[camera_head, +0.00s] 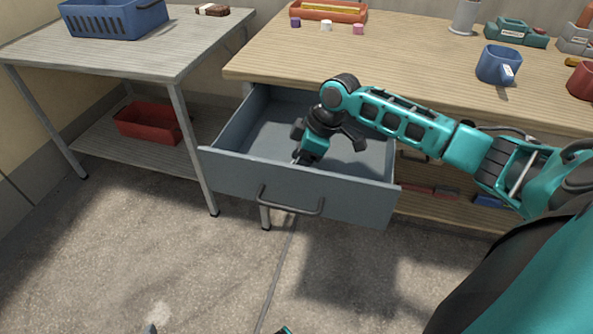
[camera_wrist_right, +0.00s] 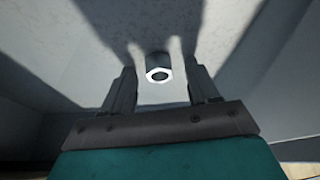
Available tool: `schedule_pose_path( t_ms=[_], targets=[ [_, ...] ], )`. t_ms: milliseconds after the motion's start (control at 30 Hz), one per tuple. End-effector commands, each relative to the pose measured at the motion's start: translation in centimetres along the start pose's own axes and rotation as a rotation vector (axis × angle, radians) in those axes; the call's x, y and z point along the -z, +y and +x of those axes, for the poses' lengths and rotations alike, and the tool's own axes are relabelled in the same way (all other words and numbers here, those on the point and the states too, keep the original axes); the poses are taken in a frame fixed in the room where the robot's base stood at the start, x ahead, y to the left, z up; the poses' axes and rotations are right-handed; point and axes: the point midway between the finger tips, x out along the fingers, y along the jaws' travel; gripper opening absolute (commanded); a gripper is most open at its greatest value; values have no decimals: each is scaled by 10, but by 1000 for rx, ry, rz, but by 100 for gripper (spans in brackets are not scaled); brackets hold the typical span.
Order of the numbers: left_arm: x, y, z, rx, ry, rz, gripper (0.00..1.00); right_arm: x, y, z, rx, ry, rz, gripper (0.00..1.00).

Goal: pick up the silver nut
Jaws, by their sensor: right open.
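The silver nut (camera_wrist_right: 158,74) lies on the grey drawer floor in the right wrist view, its pale hexagonal face and dark hole showing. My right gripper (camera_wrist_right: 163,84) is open, with one dark finger on each side of the nut in the picture and a gap on both sides. In the head view, my right gripper (camera_head: 302,158) reaches down into the open grey drawer (camera_head: 290,190), near its front wall. I cannot make out the nut in the head view. My left gripper does not show clearly in either view.
The drawer walls surround my right gripper closely at the front. A wooden worktop (camera_head: 415,60) above holds a blue mug (camera_head: 492,64), a red mug (camera_head: 582,82) and an orange tray (camera_head: 325,14). A metal table (camera_head: 130,50) with a blue basket (camera_head: 112,20) stands left.

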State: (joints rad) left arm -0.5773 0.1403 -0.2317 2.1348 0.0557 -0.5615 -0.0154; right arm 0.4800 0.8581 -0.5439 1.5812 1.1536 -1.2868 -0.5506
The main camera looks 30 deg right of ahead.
Motion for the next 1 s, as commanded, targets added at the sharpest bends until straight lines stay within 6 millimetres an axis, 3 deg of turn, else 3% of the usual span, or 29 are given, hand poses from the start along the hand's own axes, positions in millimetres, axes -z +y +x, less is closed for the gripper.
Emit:
schedule_pose_path(
  t_ms=[167,767,1000],
  targets=[
    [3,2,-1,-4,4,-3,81,0,0,-1,-1,0,0,59],
    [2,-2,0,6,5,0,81,0,0,-1,-1,0,0,1],
    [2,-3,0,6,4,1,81,0,0,-2,-1,0,0,0]
  ],
)
